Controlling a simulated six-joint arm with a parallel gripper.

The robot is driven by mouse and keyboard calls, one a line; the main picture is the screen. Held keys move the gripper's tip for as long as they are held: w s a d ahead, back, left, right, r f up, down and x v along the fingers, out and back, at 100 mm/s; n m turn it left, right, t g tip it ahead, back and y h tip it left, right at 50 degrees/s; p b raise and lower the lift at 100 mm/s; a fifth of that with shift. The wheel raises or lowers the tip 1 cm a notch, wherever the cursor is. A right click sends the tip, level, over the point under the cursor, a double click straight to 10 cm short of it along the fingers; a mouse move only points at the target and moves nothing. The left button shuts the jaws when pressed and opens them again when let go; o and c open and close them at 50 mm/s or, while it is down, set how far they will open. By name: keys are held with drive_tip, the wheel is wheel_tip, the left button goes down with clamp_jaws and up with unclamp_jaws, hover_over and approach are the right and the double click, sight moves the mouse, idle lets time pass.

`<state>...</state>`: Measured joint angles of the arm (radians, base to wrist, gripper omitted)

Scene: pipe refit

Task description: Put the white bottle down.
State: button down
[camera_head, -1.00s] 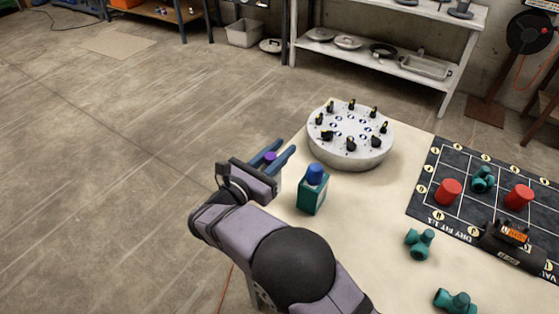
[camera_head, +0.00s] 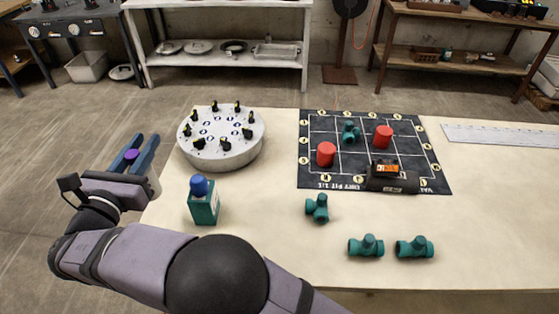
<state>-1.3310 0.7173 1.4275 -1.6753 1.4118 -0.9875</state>
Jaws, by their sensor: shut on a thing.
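My gripper (camera_head: 138,152) is at the left, at the table's left edge, with its two blue fingers shut on a bottle. The bottle's purple cap (camera_head: 131,155) shows between the fingers. A pale part, likely the white bottle's body (camera_head: 154,186), shows just below the right finger; the rest is hidden behind the gripper. I cannot tell whether its base touches anything.
A teal bottle with a blue cap (camera_head: 201,202) stands right of my gripper. A round white carousel (camera_head: 222,158) with several black pieces is behind it. A dark grid mat (camera_head: 432,165) holds red cylinders. Teal pipe fittings (camera_head: 317,208) lie in front; bare tabletop (camera_head: 265,215) lies between.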

drive_tip(key=w+d+r+m+h+b, duration=0.2)
drive_tip(key=w+d+r+h, duration=0.15)
drive_tip(key=w+d, duration=1.25)
drive_tip(key=w+d+m+h, duration=0.1)
drive_tip(key=w+d, duration=0.2)
drive_tip(key=d, duration=0.3)
drive_tip(key=w+d+g+h, duration=0.1)
drive_tip(key=w+d, duration=0.1)
drive_tip(key=d, duration=0.4)
drive_tip(key=w+d+m+h, duration=0.1)
drive_tip(key=w+d, duration=0.2)
drive_tip(key=d, duration=0.3)
wheel_tip(320, 180, down, 15)
drive_tip(key=shift+a+y, duration=0.35)
drive_tip(key=shift+s+f, duration=0.1)
